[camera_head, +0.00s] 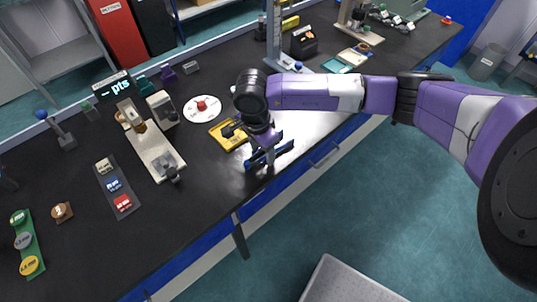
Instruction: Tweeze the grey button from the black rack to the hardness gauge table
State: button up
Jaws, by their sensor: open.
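My gripper (269,155) is open and empty above the bench near its front edge, with its fingers pointing down. A dark rack (128,212) on the left of the bench holds a pale block, a blue block and a red block. A grey disc (22,241) sits on a green strip (37,254) at the far left, between a green and a yellow disc. I cannot make out a grey button on a black rack. A tall column stand (273,35) stands behind my gripper; I cannot tell whether it is the hardness gauge.
A yellow tray (222,138) lies just left of my gripper. A white round plate with a red knob (201,105) is behind it. A pale long device (150,150) and a small display (112,87) stand left. The front middle of the black bench (190,205) is clear.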

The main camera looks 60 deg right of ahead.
jog(key=c, duration=0.7)
notch_tip(320, 180, up, 12)
jog(key=p, duration=0.5)
